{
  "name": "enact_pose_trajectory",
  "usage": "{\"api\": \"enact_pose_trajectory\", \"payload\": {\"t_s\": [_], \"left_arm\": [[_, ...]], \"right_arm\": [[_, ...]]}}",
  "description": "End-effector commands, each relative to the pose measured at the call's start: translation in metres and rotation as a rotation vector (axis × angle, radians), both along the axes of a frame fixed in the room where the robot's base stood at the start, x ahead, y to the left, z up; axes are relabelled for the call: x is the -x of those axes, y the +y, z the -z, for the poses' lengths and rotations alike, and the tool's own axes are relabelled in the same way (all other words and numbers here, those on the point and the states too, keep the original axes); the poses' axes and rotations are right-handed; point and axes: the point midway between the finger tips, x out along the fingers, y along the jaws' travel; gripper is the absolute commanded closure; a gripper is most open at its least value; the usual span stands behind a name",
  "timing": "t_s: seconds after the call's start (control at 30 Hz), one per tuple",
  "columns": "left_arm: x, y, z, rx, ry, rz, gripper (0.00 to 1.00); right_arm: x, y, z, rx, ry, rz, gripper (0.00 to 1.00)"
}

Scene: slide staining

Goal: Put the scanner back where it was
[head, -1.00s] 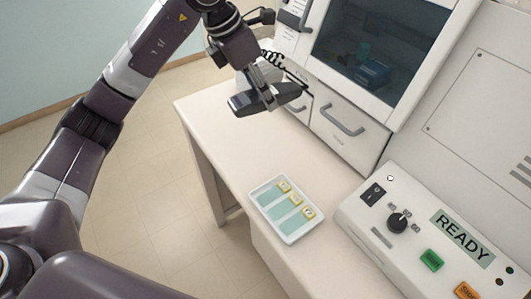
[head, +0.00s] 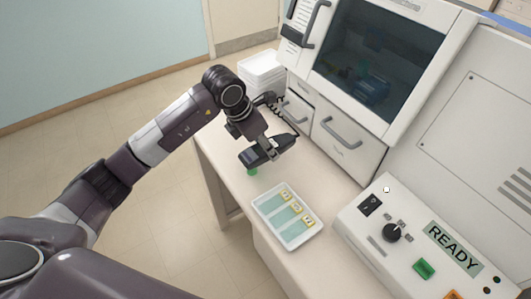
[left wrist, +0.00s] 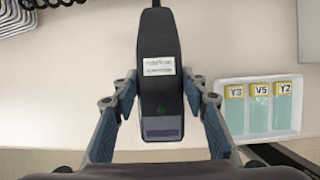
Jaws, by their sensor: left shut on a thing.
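The scanner (head: 262,152) is a dark handheld device with a white label. My left gripper (head: 268,143) is shut on it and holds it above the bench, a little beyond the slide tray (head: 265,219) in the head view. In the left wrist view the scanner (left wrist: 160,60) lies between the two fingers, its window end toward me and its cord end at the top. A green spot (head: 252,172) shows just below the scanner. I cannot make out its resting place. My right gripper is not in view.
The tray holds slides labelled Y3, V5 and Y2. A control box (head: 367,225) reading READY stands at the right. A cabinet with a drawer (head: 345,150) and dark window backs the bench. Stacked white trays (head: 262,66) and a coiled cord (head: 277,104) are beyond my gripper.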

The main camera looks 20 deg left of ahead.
Motion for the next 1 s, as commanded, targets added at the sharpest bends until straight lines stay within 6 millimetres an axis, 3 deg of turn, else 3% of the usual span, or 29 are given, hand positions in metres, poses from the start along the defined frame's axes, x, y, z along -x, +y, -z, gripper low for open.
{"api": "enact_pose_trajectory", "payload": {"t_s": [0.3, 0.7, 0.73, 0.87, 1.0], "left_arm": [[0.001, 0.000, 0.039, 0.002, 0.001, 0.000, 0.89], [0.000, 0.000, 0.047, 0.000, -0.002, 0.001, 0.89], [0.000, 0.000, 0.046, -0.001, -0.001, 0.000, 0.56], [0.000, 0.000, 0.046, -0.001, 0.000, 0.000, 0.42], [0.000, 0.000, 0.046, -0.001, 0.000, 0.000, 0.42]], "right_arm": [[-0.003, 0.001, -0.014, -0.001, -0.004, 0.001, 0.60], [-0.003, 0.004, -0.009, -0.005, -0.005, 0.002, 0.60], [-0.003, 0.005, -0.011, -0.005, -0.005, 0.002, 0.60], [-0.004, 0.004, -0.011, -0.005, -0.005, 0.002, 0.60], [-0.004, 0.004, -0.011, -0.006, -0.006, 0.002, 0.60]]}}
